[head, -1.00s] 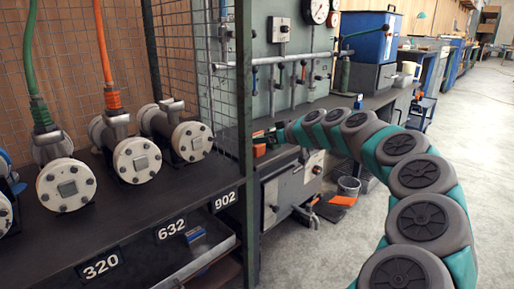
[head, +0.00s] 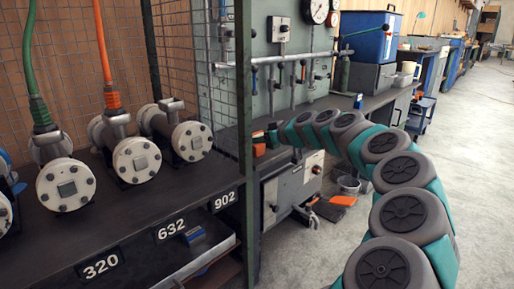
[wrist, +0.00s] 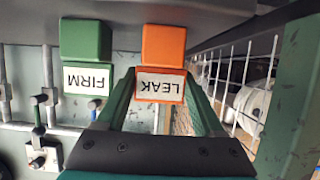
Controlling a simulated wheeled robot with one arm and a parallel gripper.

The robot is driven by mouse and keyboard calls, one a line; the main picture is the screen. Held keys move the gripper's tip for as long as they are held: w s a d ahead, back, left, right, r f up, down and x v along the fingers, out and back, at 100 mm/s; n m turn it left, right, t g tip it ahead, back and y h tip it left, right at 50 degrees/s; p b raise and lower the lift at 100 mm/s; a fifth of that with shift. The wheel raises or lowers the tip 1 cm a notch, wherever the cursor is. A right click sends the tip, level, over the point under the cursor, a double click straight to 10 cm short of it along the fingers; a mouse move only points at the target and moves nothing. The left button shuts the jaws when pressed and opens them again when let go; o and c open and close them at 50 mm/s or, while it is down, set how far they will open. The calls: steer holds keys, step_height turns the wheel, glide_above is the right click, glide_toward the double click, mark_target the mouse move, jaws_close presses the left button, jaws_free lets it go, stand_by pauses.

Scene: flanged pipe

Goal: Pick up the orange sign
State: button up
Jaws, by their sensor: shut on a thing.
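The orange sign (wrist: 163,45) is an orange block with a white label reading LEAK, upside down in the wrist view. My gripper (wrist: 160,84) has one finger on each side of it and is shut on it at the label. In the head view the orange sign (head: 259,150) shows as a small orange patch behind the green post, at the end of my arm. Whether it is clear of the surface under it I cannot tell. A green sign (wrist: 86,42) with a FIRM label stands beside it to the left, apart from my gripper.
A green post (head: 246,120) and wire mesh (wrist: 232,75) stand close to my gripper. Valves and pipes (wrist: 40,120) are on the panel at left in the wrist view. Flanged pipes (head: 136,158) lie on the dark bench. Open floor is at right.

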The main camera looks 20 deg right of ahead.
steer(key=shift+c, duration=0.7)
steer(key=shift+r, duration=0.15)
